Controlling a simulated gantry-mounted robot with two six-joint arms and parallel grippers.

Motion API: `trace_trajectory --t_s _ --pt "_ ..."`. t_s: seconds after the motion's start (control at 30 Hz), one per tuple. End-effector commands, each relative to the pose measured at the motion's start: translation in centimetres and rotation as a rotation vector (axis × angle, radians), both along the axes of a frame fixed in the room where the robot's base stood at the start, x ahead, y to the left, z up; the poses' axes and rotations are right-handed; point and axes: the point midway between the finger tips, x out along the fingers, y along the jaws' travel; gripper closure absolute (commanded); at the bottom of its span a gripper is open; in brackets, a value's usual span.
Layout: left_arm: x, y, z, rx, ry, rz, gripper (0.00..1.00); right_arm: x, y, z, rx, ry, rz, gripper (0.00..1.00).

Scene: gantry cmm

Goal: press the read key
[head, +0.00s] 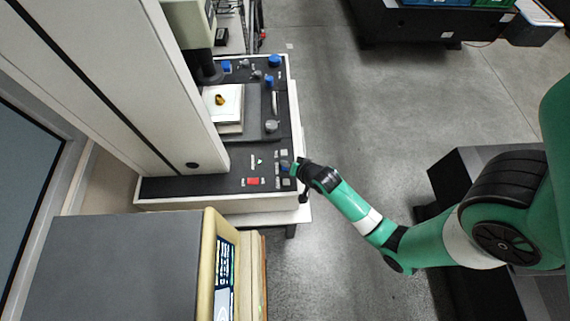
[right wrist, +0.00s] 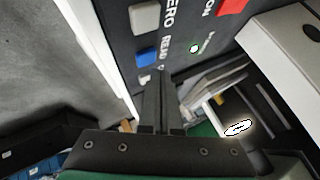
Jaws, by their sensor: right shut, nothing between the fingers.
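The read key is a blue square key (right wrist: 147,57) with the word READ beside it on the black panel. In the head view the blue key (head: 284,166) sits near the panel's right edge, partly hidden by my right gripper. My right gripper (head: 294,167) reaches in from the right and is shut and empty. In the right wrist view its closed fingertips (right wrist: 159,74) appear just below and right of the blue key. I cannot tell whether they touch it. My left gripper is not in view.
A pale key (right wrist: 145,17) marked ZERO is beside the read key. A red key (head: 253,181) marked ON is farther left. A tall white column (head: 150,80) stands over the panel's left side. A monitor (head: 225,270) is in front. Open floor lies right of the bench.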

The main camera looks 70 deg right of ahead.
Motion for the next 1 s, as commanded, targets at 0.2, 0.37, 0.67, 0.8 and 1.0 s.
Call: trace_trajectory --t_s 0.2,0.37,0.67,0.8,1.0 --pt "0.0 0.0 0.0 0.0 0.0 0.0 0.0 0.0 0.0 0.0 0.0 0.0 0.0 1.0" --pt "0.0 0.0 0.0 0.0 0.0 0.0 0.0 0.0 0.0 0.0 0.0 0.0 0.0 1.0" --pt "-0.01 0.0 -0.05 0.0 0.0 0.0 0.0 0.0 0.0 -0.08 0.0 0.0 0.0 1.0" --pt "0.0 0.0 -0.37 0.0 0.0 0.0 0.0 0.0 0.0 -0.59 0.0 0.0 0.0 1.0" --pt "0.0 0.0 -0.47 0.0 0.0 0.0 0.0 0.01 -0.01 -0.88 0.0 0.0 0.0 1.0"
